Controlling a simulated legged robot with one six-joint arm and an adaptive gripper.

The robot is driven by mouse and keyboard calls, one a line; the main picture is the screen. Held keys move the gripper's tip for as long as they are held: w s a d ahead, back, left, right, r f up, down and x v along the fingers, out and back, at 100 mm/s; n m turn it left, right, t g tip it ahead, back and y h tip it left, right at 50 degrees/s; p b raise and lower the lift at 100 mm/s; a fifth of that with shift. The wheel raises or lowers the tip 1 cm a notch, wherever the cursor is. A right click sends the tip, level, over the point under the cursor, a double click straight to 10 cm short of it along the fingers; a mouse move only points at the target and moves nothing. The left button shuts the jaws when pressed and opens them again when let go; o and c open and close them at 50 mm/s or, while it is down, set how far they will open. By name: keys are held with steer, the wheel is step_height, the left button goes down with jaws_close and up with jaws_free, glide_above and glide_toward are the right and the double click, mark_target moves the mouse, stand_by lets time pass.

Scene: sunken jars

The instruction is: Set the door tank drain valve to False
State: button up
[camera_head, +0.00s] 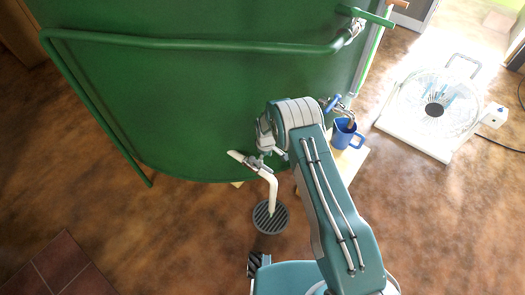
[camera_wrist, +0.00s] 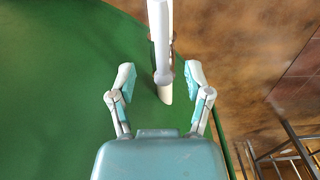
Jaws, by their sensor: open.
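The large green tank (camera_head: 190,100) fills the upper left of the head view. A pale drain pipe (camera_head: 272,190) comes out at its lower edge and bends down to a floor grate. The valve's pale lever (camera_head: 240,157) sticks out to the left of the pipe, slightly tilted. My gripper (camera_head: 264,146) is just above the valve, partly hidden by my arm. In the wrist view my gripper (camera_wrist: 160,80) is open, with a long pale bar (camera_wrist: 160,35), seemingly the lever, running between its fingers. Gaps show on both sides; the fingers look apart from it.
The round floor grate (camera_head: 270,217) lies below the pipe. A green rail (camera_head: 190,43) runs around the tank. A blue jug (camera_head: 345,133) stands under a tap at the right. A white fan-like device (camera_head: 433,105) is farther right. Open brown floor lies at the lower left.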

mark_target(266, 167)
steer(key=shift+s+f, duration=0.1)
steer(key=shift+f, duration=3.7)
